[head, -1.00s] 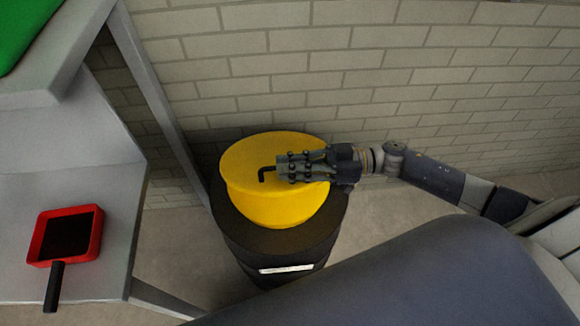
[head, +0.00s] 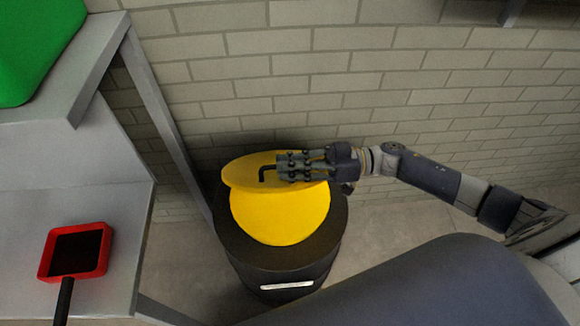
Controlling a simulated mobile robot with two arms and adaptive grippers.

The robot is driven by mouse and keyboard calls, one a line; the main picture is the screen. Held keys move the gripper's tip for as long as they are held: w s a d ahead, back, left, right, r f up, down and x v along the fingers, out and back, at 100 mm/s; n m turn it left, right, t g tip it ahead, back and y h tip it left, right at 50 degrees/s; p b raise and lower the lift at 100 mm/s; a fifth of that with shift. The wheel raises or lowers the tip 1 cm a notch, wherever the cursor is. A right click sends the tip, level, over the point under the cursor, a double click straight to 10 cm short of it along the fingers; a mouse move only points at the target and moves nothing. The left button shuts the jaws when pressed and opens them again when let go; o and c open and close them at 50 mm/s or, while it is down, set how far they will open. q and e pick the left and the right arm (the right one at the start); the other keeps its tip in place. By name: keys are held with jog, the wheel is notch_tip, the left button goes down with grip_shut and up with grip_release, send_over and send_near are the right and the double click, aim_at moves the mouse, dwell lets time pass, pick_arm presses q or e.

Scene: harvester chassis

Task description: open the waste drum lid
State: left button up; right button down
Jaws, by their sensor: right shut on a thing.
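The waste drum (head: 280,255) is black with a pale label on its front and stands on the floor by the brick wall. Its yellow lid (head: 240,178) is tilted, with its near edge raised above a bright yellow round surface (head: 282,215) on the drum. A black bent handle (head: 263,174) sits on the lid's top. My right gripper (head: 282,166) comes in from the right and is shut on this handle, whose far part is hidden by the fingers. My left gripper is not in view.
A grey workbench (head: 115,215) stands at the left, with a red-framed dustpan-like tool (head: 104,252) on it. A green container (head: 35,45) sits on an upper shelf. A slanting grey post runs close to the drum's left side. The floor right of the drum is clear.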

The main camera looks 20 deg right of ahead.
jog(key=shift+w+d+r, duration=0.1)
jog(key=shift+w, duration=0.15)
